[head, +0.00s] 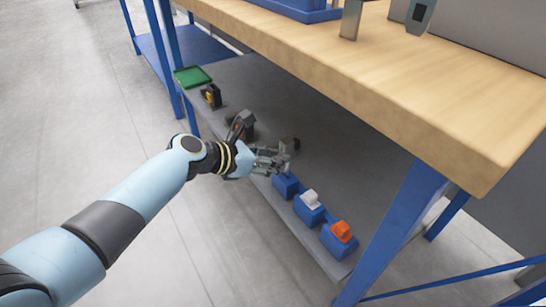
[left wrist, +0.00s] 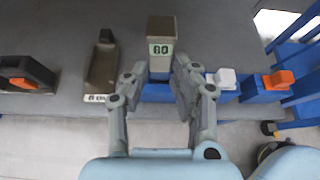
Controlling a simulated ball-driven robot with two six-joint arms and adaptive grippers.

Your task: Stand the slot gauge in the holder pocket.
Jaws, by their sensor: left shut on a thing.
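The slot gauge (left wrist: 160,30), a beige block with a dark-numbered pale label, stands between the fingers of my left gripper (left wrist: 158,80) in the left wrist view. The gripper is shut on it; in the head view the gripper (head: 277,162) is low over the shelf, hiding most of the gauge. A blue holder (left wrist: 155,93) shows directly below the gauge. In the head view this leftmost blue holder (head: 286,186) is just below the fingertips. I cannot tell whether the gauge's lower end is inside the pocket. My right gripper is not in view.
Two more blue holders to the right carry a white piece (head: 309,199) and an orange piece (head: 342,231). A brown cradle (left wrist: 101,68) lies left of the gauge, with an orange-and-black tool (left wrist: 25,75) beyond. The wooden tabletop (head: 400,90) overhangs the grey shelf; a blue leg (head: 400,225) stands right.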

